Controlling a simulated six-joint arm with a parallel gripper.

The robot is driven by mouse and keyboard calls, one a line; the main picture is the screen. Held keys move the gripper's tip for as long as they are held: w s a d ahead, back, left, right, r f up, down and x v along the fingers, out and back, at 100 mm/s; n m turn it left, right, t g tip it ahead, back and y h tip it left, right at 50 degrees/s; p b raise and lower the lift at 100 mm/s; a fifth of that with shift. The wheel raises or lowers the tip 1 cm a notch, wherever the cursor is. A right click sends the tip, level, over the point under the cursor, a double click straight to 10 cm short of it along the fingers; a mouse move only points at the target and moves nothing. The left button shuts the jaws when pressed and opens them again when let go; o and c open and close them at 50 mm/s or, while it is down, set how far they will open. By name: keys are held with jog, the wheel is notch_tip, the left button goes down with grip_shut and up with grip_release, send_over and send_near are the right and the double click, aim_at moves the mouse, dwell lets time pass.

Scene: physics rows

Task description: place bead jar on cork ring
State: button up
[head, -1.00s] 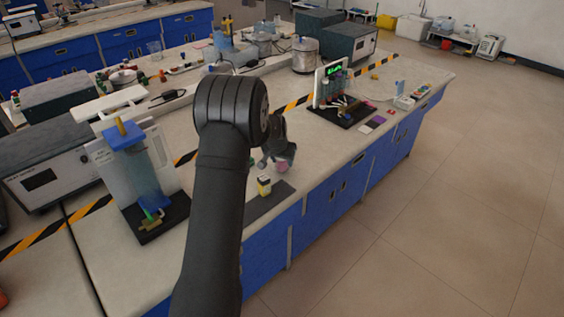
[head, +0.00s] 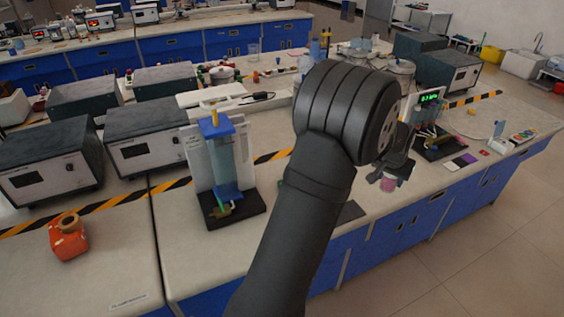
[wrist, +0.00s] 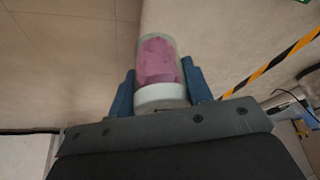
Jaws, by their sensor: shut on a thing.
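The bead jar is a clear jar of pink-purple beads with a white cap at one end. In the wrist view the bead jar (wrist: 159,62) sits between the two blue fingers of my gripper (wrist: 161,92), which is shut on it near the white end. In the head view my gripper (head: 386,176) is beyond my dark arm, with the pink of the jar (head: 389,185) showing just below it, over the bench near its front edge.
A blue column apparatus (head: 222,165) stands on a black base left of my arm. A dark mat (head: 350,212) lies beside my arm. A display stand (head: 430,120) is at the right.

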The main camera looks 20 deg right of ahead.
notch_tip(320, 180, up, 36)
jog(key=w+a+n+t+y, duration=0.2)
jog(key=w+a+n, duration=0.4)
jog(key=w+a, duration=1.15)
jog(key=w+a+n+y, duration=0.1)
jog(key=w+a+n, duration=0.1)
jog(key=w+a, duration=0.45)
jog(key=w+a+n, duration=0.2)
jog(key=w+a, duration=0.1)
jog(key=a, duration=0.6)
jog(key=w+a+n+y, duration=0.1)
jog(key=w+a+n, duration=0.1)
jog(key=w+a, duration=0.35)
jog(key=n+g+y, duration=0.1)
jog(key=n+y, duration=0.2)
jog(key=n, duration=0.7)
send_over(63, 219)
jog(key=s+d, duration=0.1)
jog(key=d, duration=0.1)
jog(key=shift+s+a+f, duration=0.1)
jog(key=shift+a+f, duration=0.05)
jog(key=shift+f, duration=9.15)
jog(key=shift+a+f, duration=0.1)
jog(key=shift+f, duration=9.15)
